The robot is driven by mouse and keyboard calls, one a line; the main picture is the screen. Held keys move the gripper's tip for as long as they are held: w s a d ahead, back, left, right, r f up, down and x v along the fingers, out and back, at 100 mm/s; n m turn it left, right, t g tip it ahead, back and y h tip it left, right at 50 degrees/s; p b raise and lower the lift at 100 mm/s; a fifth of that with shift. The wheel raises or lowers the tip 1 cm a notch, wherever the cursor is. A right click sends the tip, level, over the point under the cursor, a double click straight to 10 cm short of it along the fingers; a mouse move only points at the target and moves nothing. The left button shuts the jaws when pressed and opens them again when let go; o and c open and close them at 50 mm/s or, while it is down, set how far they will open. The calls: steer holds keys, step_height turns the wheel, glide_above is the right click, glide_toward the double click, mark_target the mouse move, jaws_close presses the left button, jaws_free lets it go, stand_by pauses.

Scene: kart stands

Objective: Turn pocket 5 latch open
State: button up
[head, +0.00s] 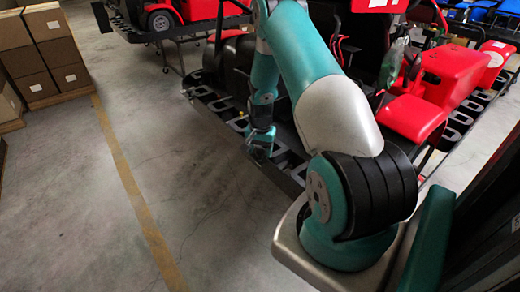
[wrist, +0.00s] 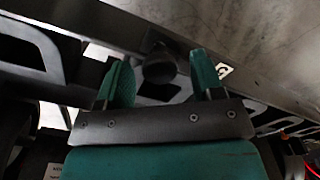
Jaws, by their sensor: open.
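In the wrist view my gripper (wrist: 160,76) shows two green fingers standing apart. A dark rounded knob (wrist: 159,64) shows between the fingertips, beside the metal rail of the kart stand; it may be the pocket latch, but no pocket number is readable. I cannot tell whether the fingers touch it. In the head view my gripper (head: 261,146) points down at the near edge of the kart stand (head: 218,101), whose dark frame has a row of slotted pockets. The latch is too small or hidden there.
A red kart (head: 415,122) sits on the stand, behind my arm. Another stand with a red kart (head: 162,20) is at the back left. Cardboard boxes (head: 36,87) stand at the far left. The concrete floor with a yellow line (head: 130,185) is clear.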

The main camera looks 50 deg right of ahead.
mark_target(260, 151)
steer(key=shift+c, duration=0.2)
steer(key=c, duration=0.9)
steer(key=shift+f+n+b, duration=0.2)
steer(key=shift+n+b, duration=0.2)
steer(key=shift+b, duration=0.2)
steer(key=shift+r+n+b, duration=0.2)
steer(key=shift+n+b, duration=0.1)
steer(key=shift+n, duration=0.4)
steer(key=o, duration=0.9)
steer(key=shift+o, duration=0.2)
step_height(260, 151, up, 18)
steer(key=b, duration=0.3)
steer(key=shift+f+b, duration=0.25)
steer(key=shift+b, duration=0.1)
